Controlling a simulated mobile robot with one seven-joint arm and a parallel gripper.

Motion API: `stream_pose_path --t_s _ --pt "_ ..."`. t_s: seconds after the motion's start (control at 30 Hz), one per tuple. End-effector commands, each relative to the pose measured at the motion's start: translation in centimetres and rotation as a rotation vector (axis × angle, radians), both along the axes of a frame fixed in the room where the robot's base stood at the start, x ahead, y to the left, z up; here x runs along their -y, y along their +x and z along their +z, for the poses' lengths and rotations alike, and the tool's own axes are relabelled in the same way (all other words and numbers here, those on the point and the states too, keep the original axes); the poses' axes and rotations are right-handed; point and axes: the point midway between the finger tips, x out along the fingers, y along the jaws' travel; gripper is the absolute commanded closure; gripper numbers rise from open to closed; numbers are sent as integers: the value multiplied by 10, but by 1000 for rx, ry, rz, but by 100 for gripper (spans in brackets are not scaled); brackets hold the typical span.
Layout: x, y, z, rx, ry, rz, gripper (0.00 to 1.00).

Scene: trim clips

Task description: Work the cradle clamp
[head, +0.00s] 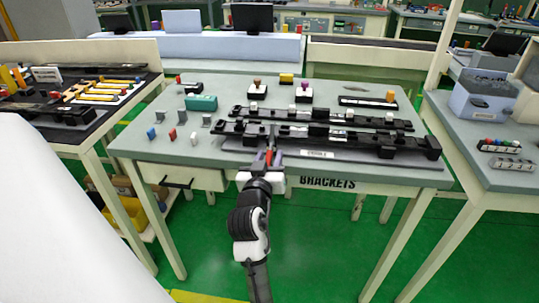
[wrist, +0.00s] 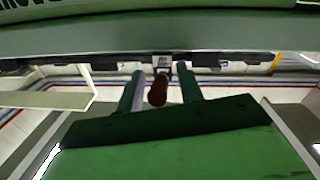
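The long black cradle (head: 370,146) lies on a dark grey base plate with a "CRADLE" label (head: 317,154) near the table's front edge. A red-tipped clamp handle (head: 269,158) sticks out towards me at the cradle's front left. My gripper (head: 268,153) is at this handle, low over the table's front edge. In the wrist view, my gripper (wrist: 161,78) is open, with one finger on each side of the dark red handle end (wrist: 157,92). A gap shows on both sides of it. The clamp's mechanism behind the handle is mostly hidden.
A second black rail (head: 370,122) lies behind the cradle. A teal block (head: 201,103), several small coloured clips and button boxes stand at the left and back. The grey table (head: 150,115) has free room at its front left. A "BRACKETS" label (head: 327,184) is on the table's front.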

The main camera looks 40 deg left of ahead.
Motion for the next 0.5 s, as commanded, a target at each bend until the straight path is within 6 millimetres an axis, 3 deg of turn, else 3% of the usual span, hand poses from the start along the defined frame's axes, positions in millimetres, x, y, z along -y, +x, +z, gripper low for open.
stream_pose_path --t_s 0.37,0.5 --pt "-2 6 -1 -1 0 0 63" --pt "-2 5 -1 -1 0 0 81"
